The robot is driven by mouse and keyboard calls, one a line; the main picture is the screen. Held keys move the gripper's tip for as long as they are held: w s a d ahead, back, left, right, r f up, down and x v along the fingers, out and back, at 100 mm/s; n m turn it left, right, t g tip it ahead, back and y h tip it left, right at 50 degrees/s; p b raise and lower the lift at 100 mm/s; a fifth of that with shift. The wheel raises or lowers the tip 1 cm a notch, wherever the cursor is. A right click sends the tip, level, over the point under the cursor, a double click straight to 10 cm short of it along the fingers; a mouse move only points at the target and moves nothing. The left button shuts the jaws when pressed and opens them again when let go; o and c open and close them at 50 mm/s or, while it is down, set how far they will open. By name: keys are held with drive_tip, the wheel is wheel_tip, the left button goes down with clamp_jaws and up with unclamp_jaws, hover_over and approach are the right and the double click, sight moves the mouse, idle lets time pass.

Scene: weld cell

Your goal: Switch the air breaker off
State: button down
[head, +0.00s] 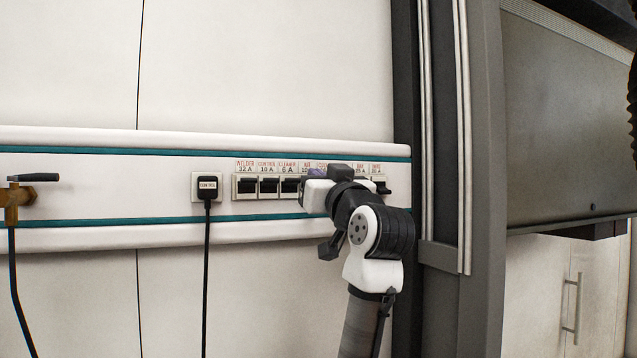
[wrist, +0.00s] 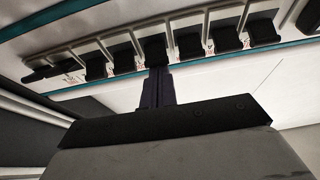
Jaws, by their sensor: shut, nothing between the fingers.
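The breaker row is on the white wall rail in the head view. The air breaker's label (head: 307,167) is fourth from the left; my gripper covers the breaker below it. In the wrist view the row appears turned over, and the air breaker (wrist: 154,50) looks like the dark lever in line with my fingers, counting from the right. My gripper (wrist: 156,76) is shut and empty, its fingertips at or very near that lever. Whether they touch cannot be told.
The welder (head: 247,186), control (head: 269,186) and cleaner (head: 290,186) breakers sit left of my gripper; others lie to its right, partly hidden. A brass valve (head: 18,195) is at far left. A grey post (head: 440,150) stands at right.

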drive_tip(key=shift+f+t+y+b, duration=0.5)
drive_tip(key=shift+t+b, duration=0.3)
drive_tip(key=shift+b, duration=0.35)
drive_tip(key=shift+s+f+b, duration=0.1)
drive_tip(key=shift+b, duration=0.2)
